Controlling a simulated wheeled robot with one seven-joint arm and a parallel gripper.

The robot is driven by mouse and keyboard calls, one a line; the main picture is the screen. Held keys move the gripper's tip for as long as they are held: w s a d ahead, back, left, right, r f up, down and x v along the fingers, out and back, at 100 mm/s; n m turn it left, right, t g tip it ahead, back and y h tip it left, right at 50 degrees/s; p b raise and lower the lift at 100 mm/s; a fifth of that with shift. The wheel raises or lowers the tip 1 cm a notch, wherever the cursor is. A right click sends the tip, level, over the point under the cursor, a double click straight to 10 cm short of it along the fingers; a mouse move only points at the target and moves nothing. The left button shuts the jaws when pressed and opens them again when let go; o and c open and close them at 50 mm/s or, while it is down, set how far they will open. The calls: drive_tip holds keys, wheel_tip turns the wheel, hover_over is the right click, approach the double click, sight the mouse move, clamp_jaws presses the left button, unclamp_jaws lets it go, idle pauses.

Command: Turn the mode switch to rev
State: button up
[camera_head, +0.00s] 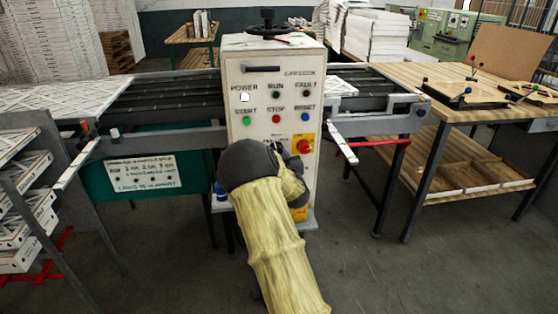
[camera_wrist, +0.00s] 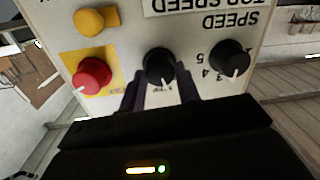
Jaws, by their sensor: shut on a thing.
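The control cabinet (camera_head: 275,75) stands in the middle of the head view, with my arm in front of its lower panel. In the wrist view, which shows the panel upside down, my gripper (camera_wrist: 160,93) has its two dark fingers on either side of a black round knob (camera_wrist: 158,64), shut on it. This looks like the mode switch. Its white pointer mark points down in the picture, towards small lettering that I cannot read for sure. In the head view my arm hides the knob and my fingertips.
In the wrist view, a black speed knob (camera_wrist: 230,57) sits right of the held knob. Conveyor rails (camera_head: 165,95) and a wooden table (camera_head: 465,90) flank the cabinet.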

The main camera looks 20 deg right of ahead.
drive_tip(key=shift+n+b, duration=1.9)
drive_tip(key=shift+n, duration=0.9)
drive_tip(key=o, duration=1)
drive_tip(key=shift+r+g, duration=0.1)
drive_tip(key=shift+g, duration=0.2)
drive_tip(key=shift+c, duration=0.2)
drive_tip(key=f+b+v, duration=0.1)
drive_tip(key=v, duration=1.6)
drive_tip(key=shift+s+r+b, duration=0.2)
drive_tip(key=shift+r+b, duration=0.1)
drive_tip(key=shift+b, duration=0.05)
